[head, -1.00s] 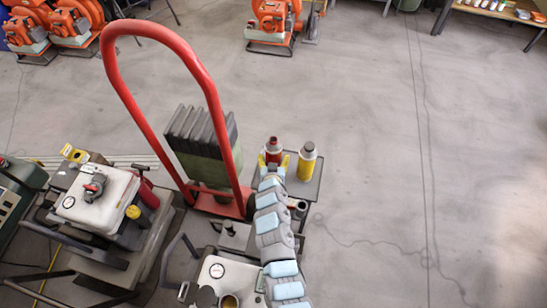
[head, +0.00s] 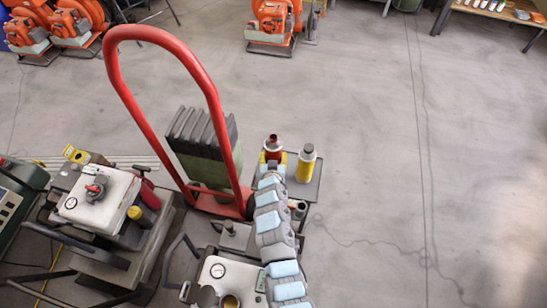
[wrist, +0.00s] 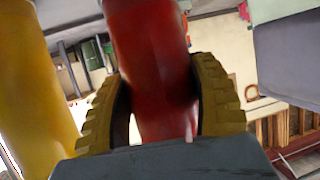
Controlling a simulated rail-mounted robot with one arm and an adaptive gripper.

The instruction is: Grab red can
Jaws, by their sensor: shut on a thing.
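The red can (head: 272,143) stands upright at the far end of my arm in the head view, with its dark red top showing. In the wrist view the red can (wrist: 150,65) fills the middle, between the two yellow ridged fingers. My gripper (wrist: 165,105) is shut on it, one finger on each side.
The cans are at a small dark stand (head: 313,185). A red tubular handle (head: 165,38) rises close on the left, with a grey-green block (head: 205,150) behind it. Machines with white tanks (head: 97,198) crowd the lower left. The floor to the right is clear.

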